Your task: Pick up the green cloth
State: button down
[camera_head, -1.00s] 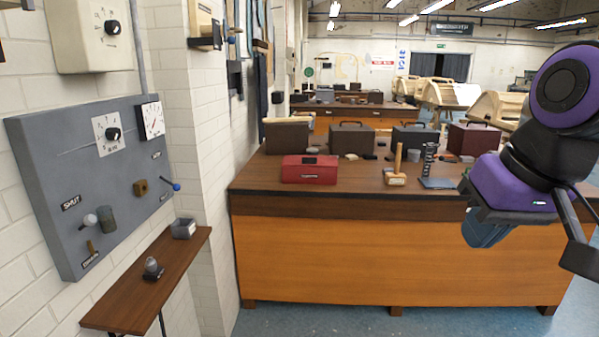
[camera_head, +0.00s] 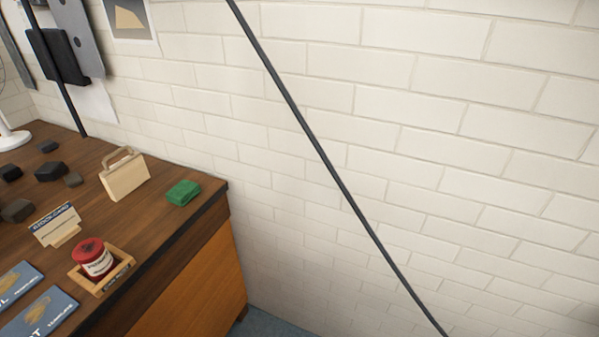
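The green cloth (camera_head: 183,192) is a small folded block. It lies on the brown wooden bench top (camera_head: 150,215), close to the bench's right corner and near the white brick wall. Nothing covers it. My gripper and arm are outside the present view, so I cannot see whether the gripper is open or shut.
A beige box with a handle (camera_head: 124,176) stands left of the cloth. A small sign (camera_head: 56,226), a red tin (camera_head: 93,258) in a wooden tray (camera_head: 122,270), blue booklets (camera_head: 40,312) and several dark blocks (camera_head: 50,171) share the bench. A black cable (camera_head: 325,165) crosses the wall.

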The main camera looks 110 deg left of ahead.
aim_at(185, 191)
jog(key=u, duration=3.95)
jog(key=i+l, duration=0.7)
jog(key=l, duration=0.25)
jog(key=i+l+u, duration=0.15)
jog(key=u, duration=1.5)
